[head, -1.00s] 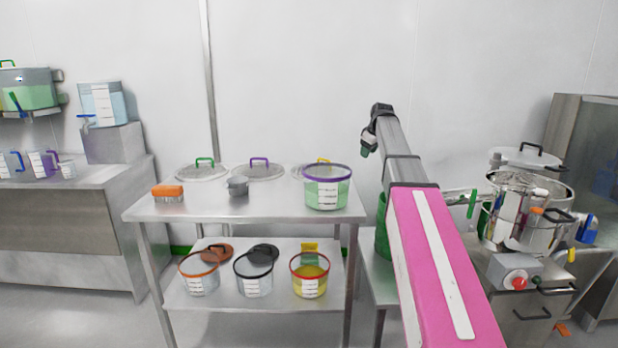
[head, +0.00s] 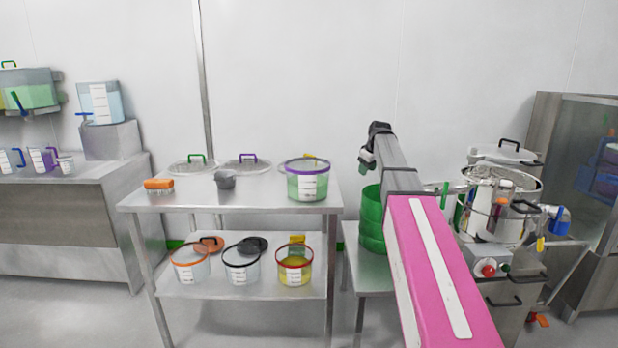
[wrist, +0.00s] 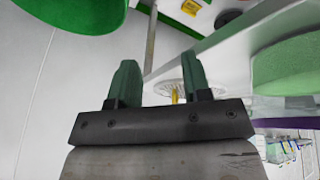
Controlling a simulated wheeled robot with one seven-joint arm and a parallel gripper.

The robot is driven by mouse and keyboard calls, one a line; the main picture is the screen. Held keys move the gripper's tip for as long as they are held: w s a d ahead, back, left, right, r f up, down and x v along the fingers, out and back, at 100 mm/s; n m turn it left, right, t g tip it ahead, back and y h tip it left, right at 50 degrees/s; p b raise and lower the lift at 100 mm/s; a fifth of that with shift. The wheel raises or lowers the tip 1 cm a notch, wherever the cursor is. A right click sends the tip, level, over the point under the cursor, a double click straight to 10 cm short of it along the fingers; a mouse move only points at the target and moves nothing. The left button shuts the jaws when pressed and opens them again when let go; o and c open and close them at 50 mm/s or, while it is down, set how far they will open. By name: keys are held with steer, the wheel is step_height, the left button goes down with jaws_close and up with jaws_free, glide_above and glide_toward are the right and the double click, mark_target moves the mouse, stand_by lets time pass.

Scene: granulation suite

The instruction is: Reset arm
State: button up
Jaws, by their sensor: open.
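My arm reaches forward in the head view, with a pink and white link in front and a grey forearm beyond it. My gripper (head: 366,160) is at its far end, small and partly hidden in that view. In the wrist view my gripper (wrist: 158,82) shows two green fingers standing apart with nothing between them. It hangs in the air near the right end of the steel table (head: 255,207). A purple-rimmed bucket with green contents (head: 307,181) stands on that table, left of my gripper.
Green stacked containers (head: 372,222) stand on a low table close beside my arm. A steel mixer (head: 500,210) stands to the right. The table also bears lids, an orange brush (head: 158,184) and a grey scoop (head: 225,179). Three buckets stand on its lower shelf.

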steer(key=s+a+f+m+g+h, duration=0.1)
steer(key=s+a+f+m+g, duration=0.3)
steer(key=s+f, duration=3.1)
steer(key=m, duration=0.4)
steer(key=shift+s+a+f+h, duration=0.15)
steer(key=shift+s+f+h, duration=0.1)
steer(key=shift+f+h, duration=0.1)
